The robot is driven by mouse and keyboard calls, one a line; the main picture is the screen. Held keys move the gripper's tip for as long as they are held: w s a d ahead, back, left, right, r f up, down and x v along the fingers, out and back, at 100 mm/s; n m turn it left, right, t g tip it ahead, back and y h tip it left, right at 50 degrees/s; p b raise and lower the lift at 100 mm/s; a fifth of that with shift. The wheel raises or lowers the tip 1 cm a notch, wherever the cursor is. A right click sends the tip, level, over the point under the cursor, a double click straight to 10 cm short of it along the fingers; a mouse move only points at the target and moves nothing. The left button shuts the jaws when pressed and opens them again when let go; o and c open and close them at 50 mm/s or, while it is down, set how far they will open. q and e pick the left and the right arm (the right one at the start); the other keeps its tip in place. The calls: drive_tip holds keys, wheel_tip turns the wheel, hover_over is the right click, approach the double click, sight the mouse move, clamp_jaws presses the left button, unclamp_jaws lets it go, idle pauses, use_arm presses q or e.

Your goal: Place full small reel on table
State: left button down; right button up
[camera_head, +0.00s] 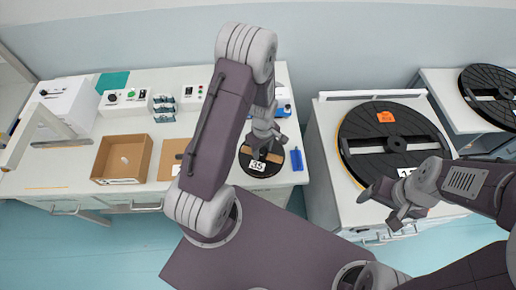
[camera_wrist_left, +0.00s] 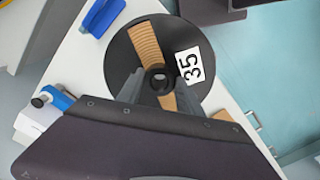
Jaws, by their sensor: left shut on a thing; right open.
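The small reel (camera_head: 274,168) is a black disc with tan windings and a white label reading 35. It is at the right end of the left white table (camera_head: 225,170), near the front edge. In the left wrist view the reel (camera_wrist_left: 165,52) faces the camera, with its central hub between the fingers. My left gripper (camera_head: 262,148) is shut on the reel at its hub; it also shows in the left wrist view (camera_wrist_left: 160,92). I cannot tell whether the reel touches the tabletop. My right gripper (camera_head: 387,206) is open and empty, in front of the large reel.
A large black reel (camera_head: 375,125) with an orange tag lies on the right station (camera_head: 325,150). Another large reel (camera_head: 487,85) is at far right. An open cardboard box (camera_head: 122,160) and a blue item (camera_head: 296,160) are on the left table. My left arm hides the table's middle.

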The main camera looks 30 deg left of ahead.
use_arm(q)
drive_tip(key=w+a+f, duration=0.2)
drive_tip(key=w+a+f+p, duration=0.1)
drive_tip(key=w+a, duration=0.1)
drive_tip(key=shift+w+a+f, duration=0.15)
drive_tip(key=shift+a+f, duration=0.2)
drive_tip(key=shift+a, duration=0.05)
drive_tip(key=shift+d+f, duration=0.15)
drive_tip(key=shift+f, duration=0.15)
wheel_tip(320, 180, down, 2)
drive_tip(key=shift+f+p, duration=0.25)
drive_tip(key=shift+p, duration=0.35)
drive_tip(key=shift+w+f, duration=0.1)
drive_tip(key=shift+f, duration=0.35)
use_arm(e)
drive_tip(key=r, duration=0.2)
drive_tip(key=shift+w+a+r, duration=0.1)
drive_tip(key=shift+a+r, duration=0.2)
drive_tip(key=shift+r, duration=0.05)
use_arm(q)
drive_tip(key=shift+f+b, duration=0.2)
drive_tip(key=shift+b, duration=0.1)
drive_tip(key=c, duration=0.8)
unclamp_jaws()
use_arm(e)
drive_tip(key=shift+d+f, duration=0.1)
drive_tip(key=shift+f, duration=0.05)
use_arm(q)
drive_tip(key=shift+r, duration=0.15)
